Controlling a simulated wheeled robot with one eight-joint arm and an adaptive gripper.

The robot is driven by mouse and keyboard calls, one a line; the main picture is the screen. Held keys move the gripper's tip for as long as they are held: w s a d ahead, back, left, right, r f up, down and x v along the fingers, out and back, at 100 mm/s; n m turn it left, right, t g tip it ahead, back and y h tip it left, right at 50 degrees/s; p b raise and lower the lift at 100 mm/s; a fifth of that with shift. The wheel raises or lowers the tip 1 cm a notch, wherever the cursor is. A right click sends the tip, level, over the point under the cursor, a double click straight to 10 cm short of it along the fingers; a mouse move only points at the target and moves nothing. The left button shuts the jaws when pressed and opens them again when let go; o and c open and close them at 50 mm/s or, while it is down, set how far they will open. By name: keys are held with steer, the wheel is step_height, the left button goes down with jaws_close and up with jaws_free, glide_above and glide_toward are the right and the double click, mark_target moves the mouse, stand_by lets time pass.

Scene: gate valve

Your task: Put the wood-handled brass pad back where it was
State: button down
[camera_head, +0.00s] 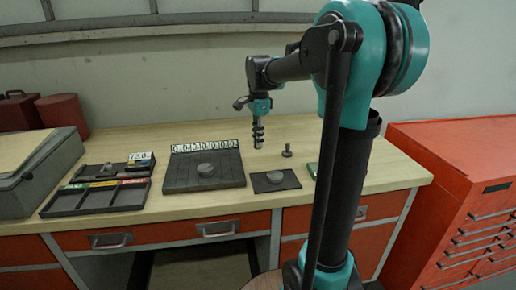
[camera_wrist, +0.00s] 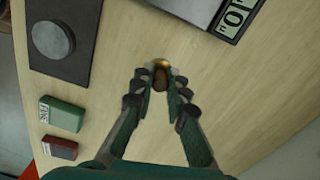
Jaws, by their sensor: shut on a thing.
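My gripper (camera_wrist: 160,82) is shut on the wood-handled brass pad. In the wrist view, the brown wooden handle (camera_wrist: 160,80) sits between the two fingertips, and a bit of brass (camera_wrist: 161,63) shows just beyond it. In the head view, my gripper (camera_head: 258,146) points down over the bare wooden bench top, right of the large dark plate. The pad is too small to make out there. I cannot tell whether it touches the bench.
The dark plate (camera_head: 178,180) bears a grey disc and number labels. A small dark mat (camera_head: 262,188) holds another grey disc. A grey knobbed piece (camera_head: 287,151) stands right of my gripper. A green block (camera_wrist: 62,114) and a dark red block (camera_wrist: 60,148) lie nearby. A divided tray (camera_head: 75,204) is left.

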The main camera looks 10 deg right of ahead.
steer(key=shift+f, duration=1.95)
steer(key=c, duration=1.5)
jaws_free()
steer(key=shift+f, duration=0.15)
step_height(320, 180, up, 12)
steer(key=shift+r, duration=0.2)
